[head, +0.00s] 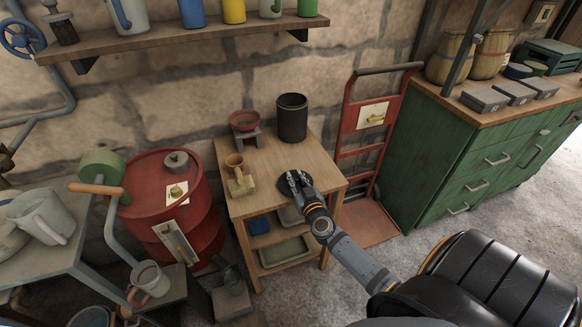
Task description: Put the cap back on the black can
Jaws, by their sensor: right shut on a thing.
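The black can (292,118) stands upright at the back right of the small wooden table, close to the wall. Its top shows a dark round opening with no cap on it. The black cap (284,187) is a flat dark disc near the table's front right. My right gripper (295,179) reaches in from the lower right and is shut on the cap, hiding part of it. I cannot tell whether the cap touches the tabletop. My left gripper is not in view.
On the wooden table (262,165), a red bowl on a small stand (244,121) is left of the can. A wooden cup-shaped piece on a block (238,180) sits at the left edge. A red hand truck (362,140) stands right of the table. Tabletop between cap and can is clear.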

